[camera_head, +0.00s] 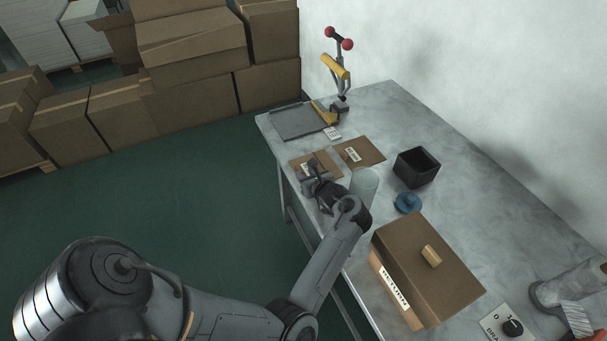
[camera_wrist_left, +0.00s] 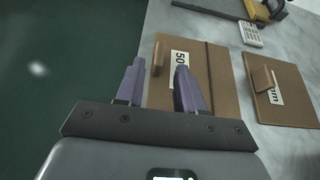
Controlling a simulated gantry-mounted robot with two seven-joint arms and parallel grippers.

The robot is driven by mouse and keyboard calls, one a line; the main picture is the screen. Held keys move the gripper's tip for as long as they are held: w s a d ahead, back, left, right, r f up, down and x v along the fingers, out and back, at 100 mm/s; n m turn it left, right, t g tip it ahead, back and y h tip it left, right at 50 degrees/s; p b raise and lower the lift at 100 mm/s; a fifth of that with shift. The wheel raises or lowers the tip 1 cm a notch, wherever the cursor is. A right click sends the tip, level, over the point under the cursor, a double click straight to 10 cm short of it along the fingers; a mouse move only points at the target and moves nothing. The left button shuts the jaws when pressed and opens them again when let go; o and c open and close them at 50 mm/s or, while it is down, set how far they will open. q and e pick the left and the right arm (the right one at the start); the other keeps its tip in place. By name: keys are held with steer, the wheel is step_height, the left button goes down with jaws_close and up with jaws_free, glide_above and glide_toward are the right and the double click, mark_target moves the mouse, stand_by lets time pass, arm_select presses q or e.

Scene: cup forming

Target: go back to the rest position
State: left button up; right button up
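My left arm reaches in from the bottom left of the head view. Its gripper (camera_head: 312,172) is over the near left edge of the table (camera_head: 520,205), above a brown board with a white label (camera_head: 325,160). In the left wrist view the two purple fingers of the left gripper (camera_wrist_left: 160,68) are spread apart with nothing held. The labelled board (camera_wrist_left: 215,85) lies beyond them, and its small wooden handle (camera_wrist_left: 158,57) shows between the fingertips. Whether the fingers touch the board cannot be told. My right gripper is not seen.
A second brown board (camera_head: 362,152), a clear cylinder (camera_head: 365,184), a black box (camera_head: 416,167), a blue piece (camera_head: 407,202) and a large brown box (camera_head: 435,265) stand close by. A lever tool (camera_head: 336,68) is at the back. Cardboard boxes (camera_head: 195,45) stand behind.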

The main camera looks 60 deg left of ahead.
arm_select(q)
steer(key=shift+r, duration=0.1)
steer(key=shift+a+r, duration=0.1)
steer(key=shift+a, duration=0.2)
